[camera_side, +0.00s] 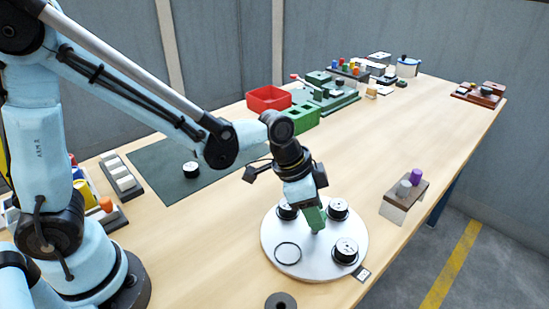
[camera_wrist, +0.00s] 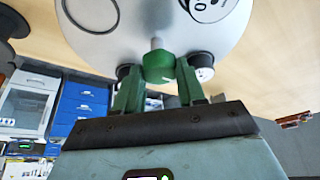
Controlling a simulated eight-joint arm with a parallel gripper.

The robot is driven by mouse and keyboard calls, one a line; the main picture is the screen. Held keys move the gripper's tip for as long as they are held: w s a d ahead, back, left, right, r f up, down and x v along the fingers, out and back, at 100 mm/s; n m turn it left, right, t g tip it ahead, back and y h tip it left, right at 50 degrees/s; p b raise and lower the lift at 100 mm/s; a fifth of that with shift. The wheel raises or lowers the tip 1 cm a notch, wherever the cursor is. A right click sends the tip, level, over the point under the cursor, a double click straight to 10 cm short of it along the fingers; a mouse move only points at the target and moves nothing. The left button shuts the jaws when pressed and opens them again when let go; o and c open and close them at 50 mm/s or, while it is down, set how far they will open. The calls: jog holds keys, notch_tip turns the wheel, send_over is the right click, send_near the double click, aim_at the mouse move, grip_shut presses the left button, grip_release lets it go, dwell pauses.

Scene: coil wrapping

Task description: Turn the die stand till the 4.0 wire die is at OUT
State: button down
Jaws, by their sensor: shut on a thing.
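The die stand (camera_side: 276,225) is a white round turntable near the table's front edge. In the side view it carries several black dies with white labelled tops, one at the right front (camera_side: 346,250), one at the back right (camera_side: 337,207) and one partly hidden behind my gripper (camera_side: 286,210). An empty black ring (camera_side: 288,254) marks a place at the front left. My gripper (camera_side: 314,222) points down over the stand's middle. In the wrist view its green fingers (camera_wrist: 159,76) are shut on a green knob (camera_wrist: 158,66) on the stand's centre post. The die sizes are unreadable.
A small tag (camera_side: 361,273) lies at the stand's right front edge; its text is unreadable. A dark disc with a hole (camera_side: 281,301) is in front. Another die (camera_side: 191,169) sits on the dark green mat (camera_side: 155,163).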

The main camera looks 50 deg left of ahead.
jog(key=shift+m, duration=0.4)
jog(key=shift+w+a+m+g+h, duration=0.1)
jog(key=shift+m+g+h, duration=0.4)
jog(key=shift+m, duration=1.05)
jog(key=shift+w+a+m+g+h, duration=0.1)
jog(key=shift+m+g, duration=0.7)
jog(key=shift+m, duration=0.75)
jog(key=shift+w+d+m+g, duration=0.1)
jog(key=shift+m+g, duration=0.55)
jog(key=shift+m, duration=1.15)
jog(key=shift+w+m+g, duration=0.1)
jog(key=shift+m+g, duration=0.55)
jog(key=shift+m, duration=1.15)
jog(key=shift+w+d+m+g+y, duration=0.1)
jog(key=shift+m+g+y, duration=0.45)
jog(key=shift+m, duration=1.25)
jog(key=shift+m+g+y, duration=0.35)
jog(key=shift+m+y, duration=0.3)
jog(key=shift+m, duration=1.15)
jog(key=shift+d+m+g+y, duration=0.15)
jog(key=shift+m+y, duration=0.4)
jog(key=shift+m, duration=1)
jog(key=shift+m+g+y, duration=0.15)
jog(key=shift+m+y, duration=0.4)
jog(key=shift+m, duration=1.4)
jog(key=c, duration=0.7)
grip_release()
jog(key=shift+d, duration=0.1)
